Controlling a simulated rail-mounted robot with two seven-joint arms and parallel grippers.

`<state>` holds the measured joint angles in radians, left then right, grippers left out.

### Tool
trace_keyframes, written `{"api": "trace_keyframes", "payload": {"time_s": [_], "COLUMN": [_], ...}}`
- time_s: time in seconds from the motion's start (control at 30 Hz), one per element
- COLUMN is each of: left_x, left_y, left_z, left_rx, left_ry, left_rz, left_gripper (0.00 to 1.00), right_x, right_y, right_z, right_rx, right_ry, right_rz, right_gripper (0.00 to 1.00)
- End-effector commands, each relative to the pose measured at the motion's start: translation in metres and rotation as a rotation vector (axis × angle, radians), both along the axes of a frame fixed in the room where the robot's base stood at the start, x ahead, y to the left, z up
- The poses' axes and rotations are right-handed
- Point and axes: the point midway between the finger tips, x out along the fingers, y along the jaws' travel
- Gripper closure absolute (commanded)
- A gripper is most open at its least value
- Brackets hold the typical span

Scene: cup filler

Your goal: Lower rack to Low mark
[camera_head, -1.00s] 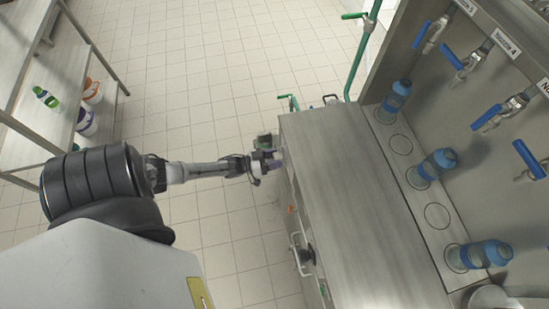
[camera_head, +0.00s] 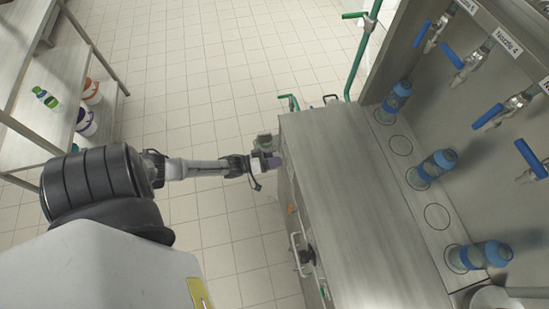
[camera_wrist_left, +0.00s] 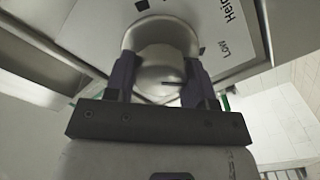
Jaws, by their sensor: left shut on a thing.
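My left gripper (camera_head: 267,158) is at the front face of the steel filling cabinet. The left wrist view shows its two dark fingers (camera_wrist_left: 162,82) shut around a round pale metal knob (camera_wrist_left: 158,50), one finger on each side. A short dark line shows low on the knob. The knob sits on a panel (camera_wrist_left: 208,22) whose lettering reads "Low" beside the knob, with part of a larger word, "Hei...", further right. The rest of the scale is hidden or out of view. The rack itself cannot be made out. My right gripper is not in view.
The cabinet's bare top (camera_head: 345,205) lies right of the gripper. Blue-capped bottles (camera_head: 432,167) stand along a ledge under blue-handled nozzles. Another dark knob (camera_head: 307,254) and a handle are on the cabinet front. Shelves (camera_head: 60,100) stand far left; the tiled floor between is clear.

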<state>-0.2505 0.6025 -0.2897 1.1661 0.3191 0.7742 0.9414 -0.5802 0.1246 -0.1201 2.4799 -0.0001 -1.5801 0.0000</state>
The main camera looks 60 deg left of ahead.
Motion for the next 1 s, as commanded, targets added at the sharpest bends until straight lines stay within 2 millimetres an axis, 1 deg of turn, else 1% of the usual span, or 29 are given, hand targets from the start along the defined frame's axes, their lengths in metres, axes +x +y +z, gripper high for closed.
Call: {"api": "trace_keyframes", "payload": {"time_s": [0.23,0.27,0.5,0.53,0.8,0.93,1.0], "left_x": [0.000,0.000,0.000,0.000,-0.002,-0.014,-0.025], "left_y": [0.000,0.000,0.000,0.000,0.000,0.003,0.005], "left_z": [0.000,0.000,0.000,0.000,0.000,-0.001,-0.001], "left_rx": [-0.003,-0.003,-0.002,-0.002,-0.001,0.000,-0.001], "left_ry": [0.001,0.001,0.001,0.001,0.001,0.003,0.003], "left_rz": [0.001,0.001,0.001,0.001,0.001,0.000,0.000], "left_gripper": [0.74,0.49,0.26,0.25,0.25,0.25,0.25], "right_x": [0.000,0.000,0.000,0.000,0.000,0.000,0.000], "right_y": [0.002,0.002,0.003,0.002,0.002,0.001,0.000], "right_z": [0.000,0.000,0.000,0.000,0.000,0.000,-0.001], "right_rx": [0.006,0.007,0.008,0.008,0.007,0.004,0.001], "right_ry": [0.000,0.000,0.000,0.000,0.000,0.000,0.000], "right_rz": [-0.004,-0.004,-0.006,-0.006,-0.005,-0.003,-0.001], "right_gripper": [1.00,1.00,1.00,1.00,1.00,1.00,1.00]}}
